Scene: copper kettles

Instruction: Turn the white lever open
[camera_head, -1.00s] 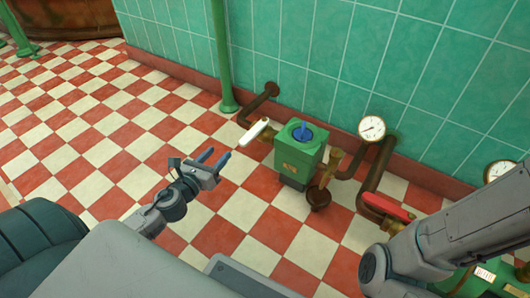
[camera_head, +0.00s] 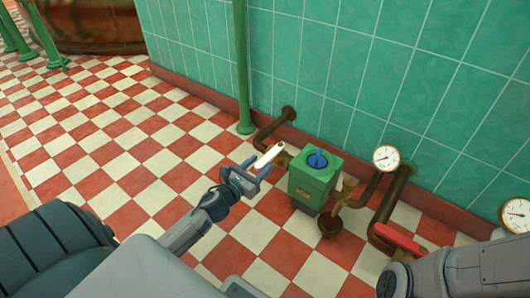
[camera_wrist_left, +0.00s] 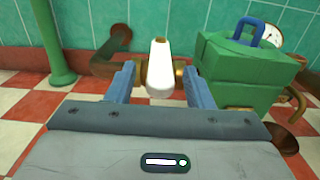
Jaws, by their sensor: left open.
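The white lever (camera_head: 269,156) sits on a brass valve in the brown pipe, left of the green pump box (camera_head: 316,180). In the left wrist view the white lever (camera_wrist_left: 161,68) points toward me, between the two blue fingers. My left gripper (camera_head: 254,173) is open, its fingertips close to the lever's near end; it also shows in the left wrist view (camera_wrist_left: 160,86). I cannot tell whether the fingers touch the lever. My right arm shows at the lower right, but its gripper is out of view.
The green box has a blue handle (camera_head: 317,158) on top. A red lever (camera_head: 400,240) and a gauge (camera_head: 386,158) are to the right. A green post (camera_head: 243,70) stands behind at the left.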

